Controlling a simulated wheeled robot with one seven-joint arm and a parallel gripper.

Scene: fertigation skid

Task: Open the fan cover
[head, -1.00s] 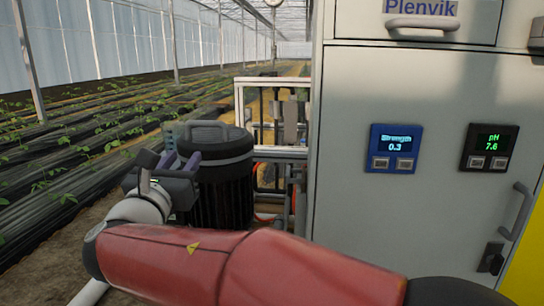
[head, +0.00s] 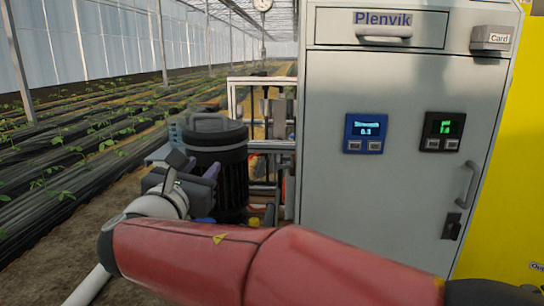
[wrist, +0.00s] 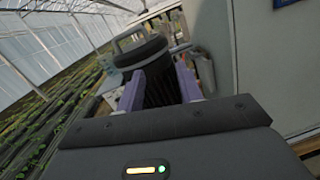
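The fan cover (head: 216,129) is the dark domed cap with a grey handle on top of a black ribbed motor (head: 231,180), left of the cabinet. It also shows in the wrist view (wrist: 141,52), upright and beyond my fingers. My gripper (head: 195,167) is in front of the motor at its left side. In the wrist view my gripper (wrist: 158,90) has its two purple fingers apart, with the motor body seen between them at some distance. Nothing is held. The motor's lower part is partly hidden by my arm.
A grey cabinet (head: 403,90) with a blue strength display (head: 366,133), a black pH display (head: 442,131) and a door handle (head: 470,183) stands to the right. A white frame with pipes (head: 262,90) is behind the motor. Plant rows (head: 70,150) lie left, with bare ground between.

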